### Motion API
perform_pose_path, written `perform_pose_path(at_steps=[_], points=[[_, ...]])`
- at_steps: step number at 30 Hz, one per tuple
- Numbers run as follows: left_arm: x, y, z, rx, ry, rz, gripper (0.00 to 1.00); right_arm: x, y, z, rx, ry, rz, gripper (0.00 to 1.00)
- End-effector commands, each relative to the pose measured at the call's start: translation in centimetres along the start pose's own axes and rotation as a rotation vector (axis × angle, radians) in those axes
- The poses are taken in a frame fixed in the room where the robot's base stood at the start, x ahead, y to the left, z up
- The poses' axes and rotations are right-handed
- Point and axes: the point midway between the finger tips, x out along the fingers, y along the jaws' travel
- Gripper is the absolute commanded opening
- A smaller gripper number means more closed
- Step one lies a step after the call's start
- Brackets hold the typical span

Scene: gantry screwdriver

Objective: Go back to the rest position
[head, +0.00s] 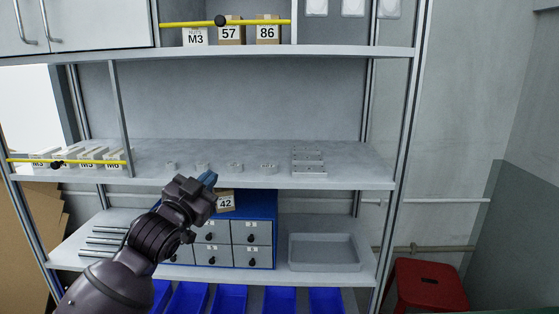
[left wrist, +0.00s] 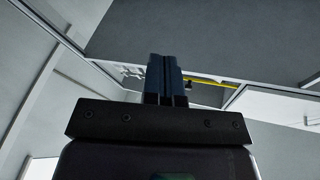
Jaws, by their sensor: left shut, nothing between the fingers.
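My right gripper is in neither view.
Small parts and a metal block (head: 308,161) stand on the middle shelf. Boxes (head: 105,157) sit behind a yellow bar at its left. A grey tray (head: 324,252) and rods (head: 104,241) lie lower. Blue bins (head: 230,299) are below. A red stool (head: 430,287) stands right.

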Motion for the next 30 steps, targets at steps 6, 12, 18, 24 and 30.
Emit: perform_pose_path(at_steps=[6, 12, 18, 24, 30], points=[[-6.3, 2.1, 8.2, -0.062, -0.114, -0.043, 0.00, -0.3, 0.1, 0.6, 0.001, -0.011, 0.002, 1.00], [-12.9, 4.3, 14.8, -0.126, -0.245, -0.084, 0.00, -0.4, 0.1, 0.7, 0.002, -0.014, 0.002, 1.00], [-20.7, 6.7, 20.7, -0.196, -0.405, -0.124, 0.00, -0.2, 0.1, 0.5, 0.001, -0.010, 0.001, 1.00], [-29.5, 9.6, 25.5, -0.274, -0.577, -0.162, 0.00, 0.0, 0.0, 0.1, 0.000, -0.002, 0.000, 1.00], [-38.3, 12.8, 28.6, -0.340, -0.743, -0.192, 0.00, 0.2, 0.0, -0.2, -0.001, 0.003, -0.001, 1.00]])
